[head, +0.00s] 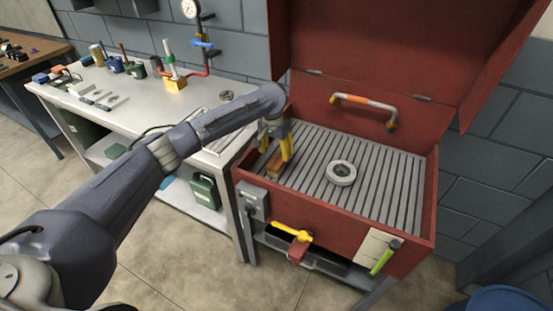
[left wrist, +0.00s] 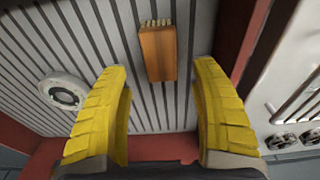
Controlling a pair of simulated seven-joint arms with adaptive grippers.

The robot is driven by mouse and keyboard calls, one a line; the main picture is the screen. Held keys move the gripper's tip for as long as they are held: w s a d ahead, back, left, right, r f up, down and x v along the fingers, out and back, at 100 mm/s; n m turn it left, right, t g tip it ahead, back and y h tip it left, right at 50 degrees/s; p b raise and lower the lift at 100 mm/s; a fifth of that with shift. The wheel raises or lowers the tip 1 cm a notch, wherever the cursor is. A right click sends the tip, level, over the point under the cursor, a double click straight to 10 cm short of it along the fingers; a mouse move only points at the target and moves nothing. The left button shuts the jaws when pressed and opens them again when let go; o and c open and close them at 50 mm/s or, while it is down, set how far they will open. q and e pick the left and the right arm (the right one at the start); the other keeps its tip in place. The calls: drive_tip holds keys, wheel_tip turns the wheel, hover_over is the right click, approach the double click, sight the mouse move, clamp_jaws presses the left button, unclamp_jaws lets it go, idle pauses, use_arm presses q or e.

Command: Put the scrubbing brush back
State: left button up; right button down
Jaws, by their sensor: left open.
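The scrubbing brush (head: 273,166) is a wooden block lying on the slatted grey floor at the left end of the open red cabinet. In the left wrist view the brush (left wrist: 158,54) shows its wood back, with pale bristles at its far end. My left gripper (head: 279,148), with yellow fingers, is over the brush and inside the cabinet's left side. In the left wrist view the gripper (left wrist: 161,72) is open, with one finger on each side of the line of the brush; the brush lies beyond the fingertips. My right gripper is not in view.
A round grey ring part (head: 341,173) lies on the slats to the right of the brush. The red cabinet (head: 335,226) has its lid (head: 380,60) raised. A yellow valve handle (head: 290,232) and a green-handled tool (head: 383,260) are on its front. A workbench (head: 130,110) stands left.

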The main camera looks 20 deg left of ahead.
sight(275, 163)
use_arm(q)
drive_tip(key=shift+s+r, duration=0.15)
drive_tip(key=shift+r, duration=0.9)
drive_tip(key=shift+s+r, duration=0.1)
drive_tip(key=shift+r, duration=0.9)
drive_tip(key=shift+a, duration=0.1)
